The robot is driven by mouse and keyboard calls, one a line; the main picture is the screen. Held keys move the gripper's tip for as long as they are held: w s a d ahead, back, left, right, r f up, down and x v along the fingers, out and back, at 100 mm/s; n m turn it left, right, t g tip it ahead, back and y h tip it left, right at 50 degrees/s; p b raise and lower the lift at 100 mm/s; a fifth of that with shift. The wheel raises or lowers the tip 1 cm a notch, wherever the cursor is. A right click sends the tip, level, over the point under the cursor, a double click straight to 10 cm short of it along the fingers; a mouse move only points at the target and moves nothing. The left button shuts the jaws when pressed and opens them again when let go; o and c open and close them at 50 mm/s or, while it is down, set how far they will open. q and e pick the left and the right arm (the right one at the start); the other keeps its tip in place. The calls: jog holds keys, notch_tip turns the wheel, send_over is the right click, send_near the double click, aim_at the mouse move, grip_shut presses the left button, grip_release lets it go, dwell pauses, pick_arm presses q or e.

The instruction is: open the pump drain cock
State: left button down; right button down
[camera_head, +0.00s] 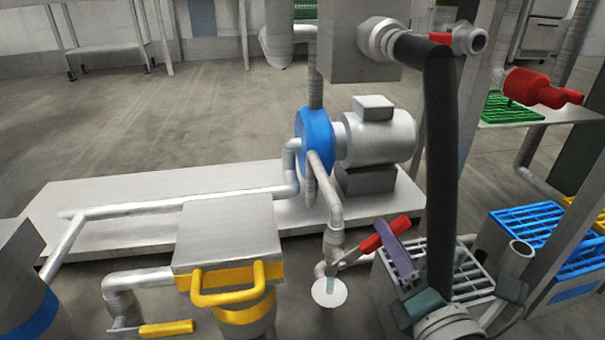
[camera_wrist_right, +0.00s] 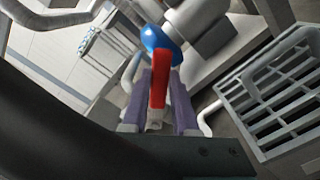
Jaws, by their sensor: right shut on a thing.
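The pump has a blue casing (camera_head: 315,142) and a grey motor (camera_head: 378,138). A pipe (camera_head: 325,190) drops from it to the drain cock (camera_head: 338,256), whose red lever (camera_head: 370,243) slants up to the right. My right gripper (camera_head: 395,238) has its purple fingers at the lever. In the right wrist view the red lever (camera_wrist_right: 160,80) sits between the two fingers, which are shut on it. Below the cock is a white round drain (camera_head: 326,299), with a pale bluish streak above it that looks like water. My left gripper is not in view.
A grey crate (camera_head: 470,270) is close by my right gripper, with a blue crate (camera_head: 545,238) beyond. A red-handled valve (camera_head: 535,88) is at upper right. The floor at the back left is open.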

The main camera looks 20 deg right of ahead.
jog(key=shift+a+r, duration=0.1)
dwell(0.4)
jog(key=c, duration=0.7)
grip_release()
jog(key=p+v, duration=0.3)
jog(key=v, duration=0.7)
